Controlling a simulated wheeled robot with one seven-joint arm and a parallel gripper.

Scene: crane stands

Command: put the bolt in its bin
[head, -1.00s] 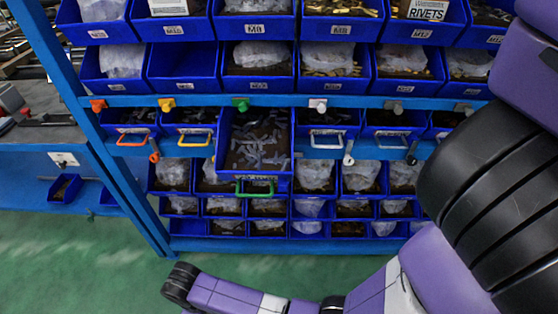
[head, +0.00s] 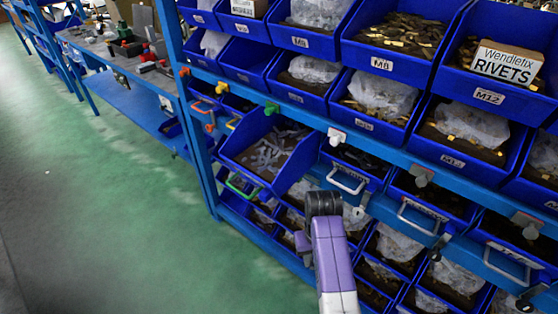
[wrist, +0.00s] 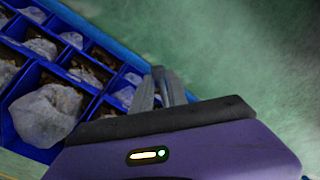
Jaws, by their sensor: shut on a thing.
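My gripper (wrist: 159,88) shows in the wrist view as two grey fingers, close together over the green floor beside the lower bins. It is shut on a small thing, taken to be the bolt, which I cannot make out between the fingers. In the head view only my purple forearm with its black end shows, in front of the rack; the fingers are hidden. A blue bin (head: 228,152) with a green handle (head: 240,187) is pulled out of the rack below a green knob (head: 271,108). Grey bolt-like pieces (head: 270,155) lie in it.
The blue rack (head: 380,145) holds rows of blue bins with bagged parts. Other bins have white handles (head: 347,180) and stay pushed in. A cluttered workbench (head: 125,45) stands at the far left. Green floor (head: 110,200) is clear on the left.

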